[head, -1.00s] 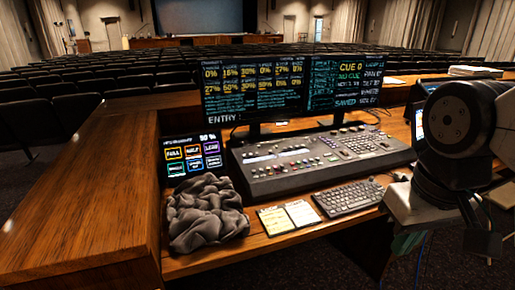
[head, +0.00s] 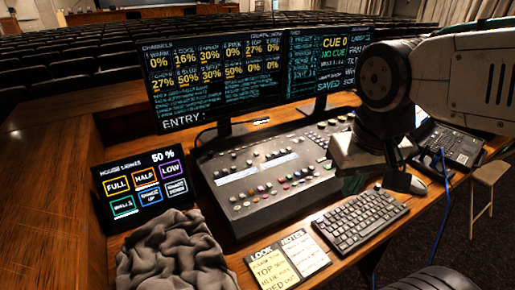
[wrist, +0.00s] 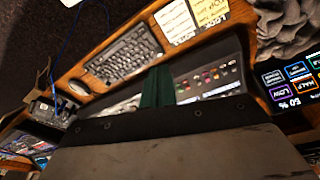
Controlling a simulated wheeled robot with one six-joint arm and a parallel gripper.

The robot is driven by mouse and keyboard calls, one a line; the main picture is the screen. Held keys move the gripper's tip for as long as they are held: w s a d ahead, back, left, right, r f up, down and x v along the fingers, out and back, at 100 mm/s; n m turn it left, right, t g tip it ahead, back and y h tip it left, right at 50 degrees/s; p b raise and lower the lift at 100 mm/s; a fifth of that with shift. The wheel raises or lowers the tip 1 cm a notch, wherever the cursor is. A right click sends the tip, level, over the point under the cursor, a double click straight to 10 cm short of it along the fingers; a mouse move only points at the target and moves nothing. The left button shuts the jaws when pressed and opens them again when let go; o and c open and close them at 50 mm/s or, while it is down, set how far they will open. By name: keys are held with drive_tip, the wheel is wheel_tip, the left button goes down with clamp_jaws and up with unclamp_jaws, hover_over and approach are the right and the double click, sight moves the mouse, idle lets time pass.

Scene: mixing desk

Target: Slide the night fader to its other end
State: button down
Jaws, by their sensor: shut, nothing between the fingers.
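The mixing console (head: 265,170) stands on the wooden desk, with rows of small buttons and knobs on its sloped top. I cannot make out which control is the night fader in either current view. My gripper (wrist: 157,87) shows in the wrist view as two dark green fingers close together, shut and empty, over the console. In the head view my gripper (head: 352,184) is partly hidden below the wrist, near the console's right side and above the keyboard's far end. I cannot tell whether it touches anything.
Two monitors (head: 215,75) stand behind the console. A house-lights touch panel (head: 142,187) and crumpled grey cloth (head: 175,255) are at left. Note cards (head: 288,262) and a keyboard (head: 360,222) lie in front. A mouse (head: 418,185) and a phone-like unit (head: 455,145) are at right.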

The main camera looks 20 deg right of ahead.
sight(257, 156)
drive_tip(key=w+d+f+m+t+h, duration=0.25)
drive_tip(key=w+m, duration=0.35)
drive_tip(key=w, duration=0.5)
drive_tip(key=w+a+f+m+t+y, duration=0.1)
drive_tip(key=w+f+m, duration=0.1)
drive_tip(key=w, duration=0.2)
drive_tip(key=w+a+f+m+t+y, duration=0.1)
drive_tip(key=w+f+m+t+y, duration=0.1)
drive_tip(key=w, duration=0.3)
drive_tip(key=w+a+f+m+t+y, duration=0.1)
drive_tip(key=w+f+m, duration=0.2)
drive_tip(key=w+f, duration=0.1)
drive_tip(key=shift+w+a+f+m+t, duration=0.15)
drive_tip(key=shift+w+a+m+t, duration=0.15)
drive_tip(key=shift+w+t, duration=0.1)
drive_tip(key=shift+w+a+f+m+y, duration=0.25)
drive_tip(key=shift+a+f+m+y, duration=0.1)
drive_tip(key=shift+a+y, duration=0.1)
drive_tip(key=shift+w+f, duration=0.2)
drive_tip(key=shift+w, duration=0.05)
drive_tip(key=x, duration=0.9)
drive_tip(key=shift+w+f, duration=0.15)
drive_tip(key=shift+w, duration=0.1)
drive_tip(key=shift+w+a, duration=0.25)
drive_tip(key=shift+w, duration=0.95)
drive_tip(key=shift+w+a, duration=0.15)
drive_tip(key=shift+w, duration=0.4)
